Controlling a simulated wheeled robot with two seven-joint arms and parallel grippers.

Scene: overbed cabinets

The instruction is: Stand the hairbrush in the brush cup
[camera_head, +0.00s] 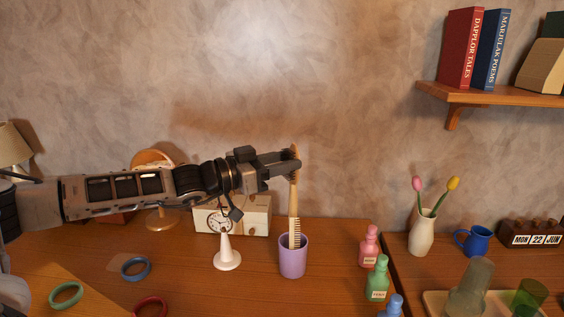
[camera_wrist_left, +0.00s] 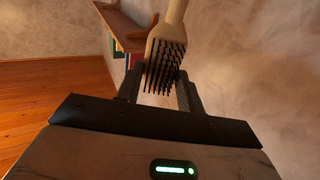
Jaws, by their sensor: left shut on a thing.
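The hairbrush (camera_head: 294,189) has a pale wooden body and dark bristles. My left gripper (camera_head: 290,164) is shut on its bristled head, above the cup. In the left wrist view, the hairbrush (camera_wrist_left: 167,50) sits between the fingertips (camera_wrist_left: 160,82), bristles toward the camera. In the head view its handle hangs nearly upright toward the lilac brush cup (camera_head: 292,262) on the desk. A pale comb-like piece with teeth (camera_head: 295,232) shows at the cup's mouth, in line with the handle. I cannot tell whether the handle's end is inside the cup. My right gripper is not in view.
A white vase (camera_head: 421,235) and blue mug (camera_head: 474,240) are farther right. A wall shelf (camera_head: 500,94) holds books.

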